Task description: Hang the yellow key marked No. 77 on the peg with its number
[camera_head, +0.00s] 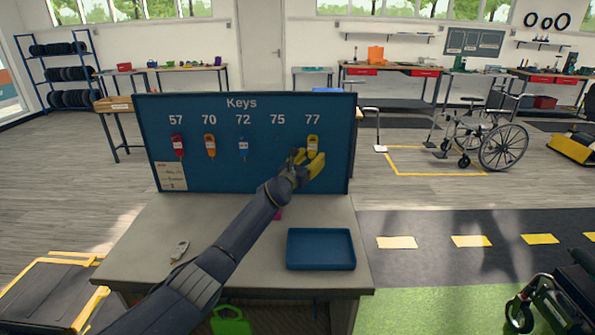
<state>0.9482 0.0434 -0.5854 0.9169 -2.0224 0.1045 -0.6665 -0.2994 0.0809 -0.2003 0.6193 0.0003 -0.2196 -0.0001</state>
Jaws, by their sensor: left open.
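The blue key board (240,178) stands upright at the back of the desk, with the numbers 57, 70, 72, 75 and 77. The yellow key (313,142) is at the board under the number 77 and appears to hang there; its peg is too small to make out. My left gripper (309,159), with yellow fingers, is open at the lower end of the yellow key. Whether the fingers touch the key I cannot tell. My right gripper is not in view.
A red key (178,146), an orange key (210,146) and a blue key (243,147) hang under 57, 70 and 72. A grey key (180,250) and an empty blue tray (321,264) lie on the desk (140,235). A pink item (278,214) is partly hidden by my arm.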

